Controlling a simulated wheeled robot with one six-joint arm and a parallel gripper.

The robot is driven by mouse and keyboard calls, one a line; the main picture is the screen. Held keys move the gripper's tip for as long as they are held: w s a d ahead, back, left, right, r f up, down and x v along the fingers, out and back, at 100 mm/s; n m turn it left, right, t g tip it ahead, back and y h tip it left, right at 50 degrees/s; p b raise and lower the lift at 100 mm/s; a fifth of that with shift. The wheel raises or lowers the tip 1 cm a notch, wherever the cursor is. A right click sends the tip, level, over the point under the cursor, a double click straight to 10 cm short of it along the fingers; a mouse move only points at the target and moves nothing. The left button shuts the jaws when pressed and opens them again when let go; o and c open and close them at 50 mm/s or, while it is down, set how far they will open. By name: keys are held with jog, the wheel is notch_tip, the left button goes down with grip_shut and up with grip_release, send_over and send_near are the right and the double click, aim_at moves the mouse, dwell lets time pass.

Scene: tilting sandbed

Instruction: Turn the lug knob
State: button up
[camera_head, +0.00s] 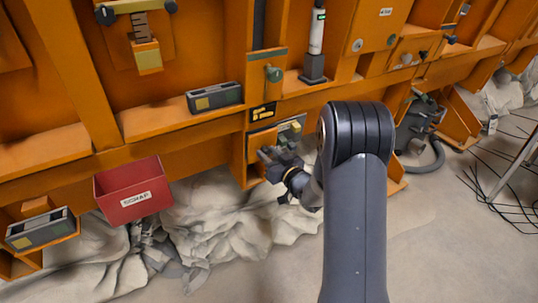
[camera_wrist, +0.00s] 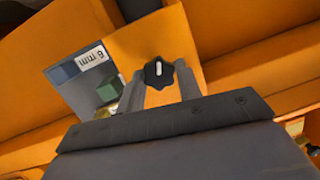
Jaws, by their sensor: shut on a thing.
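The lug knob (camera_wrist: 158,73) is a black lobed knob with a white mark, on an orange panel in the wrist view. My gripper (camera_wrist: 160,84) has its two grey fingers on either side of the knob, shut on it. The white mark points roughly up in the wrist view. In the head view my gripper (camera_head: 268,156) reaches the orange panel below the wall ledge, and the knob is hidden there behind the fingers. A grey plate (camera_wrist: 68,86) with a "6 mm" label and a green block (camera_wrist: 107,90) sits left of the knob.
A red scrap bin (camera_head: 130,185) hangs at the left. A grey box (camera_head: 215,97) rests on the ledge above. Crumpled pale cloth (camera_head: 205,215) lies below the wall. A machine with a hose (camera_head: 418,135) stands right of my arm. Open floor (camera_head: 440,240) lies at the lower right.

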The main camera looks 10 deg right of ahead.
jog(key=m+y, duration=0.1)
jog(key=m, duration=0.5)
jog(key=shift+d+f+y+p, duration=0.1)
jog(key=shift+d+y+p, duration=0.05)
jog(key=shift+y+p, duration=0.25)
jog(key=m, duration=0.3)
jog(key=shift+w+f+t+y, duration=0.1)
jog(key=shift+t+y, duration=0.2)
jog(key=m, duration=0.3)
jog(key=shift+f+m, duration=0.1)
jog(key=shift+m, duration=0.3)
jog(key=m+t, duration=0.1)
jog(key=m, duration=0.2)
jog(key=shift+f+m, duration=0.1)
jog(key=shift+m, duration=0.2)
jog(key=m+t, duration=0.1)
jog(key=m, duration=0.3)
jog(key=shift+f, duration=0.1)
jog(key=m, duration=0.4)
jog(key=shift+t, duration=0.4)
jog(key=shift+f+m+t+h+b, duration=0.15)
jog(key=shift+m+h+b, duration=0.15)
jog(key=shift+m, duration=0.85)
jog(key=shift+r+m+t+h+b, duration=0.15)
jog(key=shift+m+h, duration=0.25)
jog(key=shift+m, duration=0.75)
jog(key=shift+f, duration=0.1)
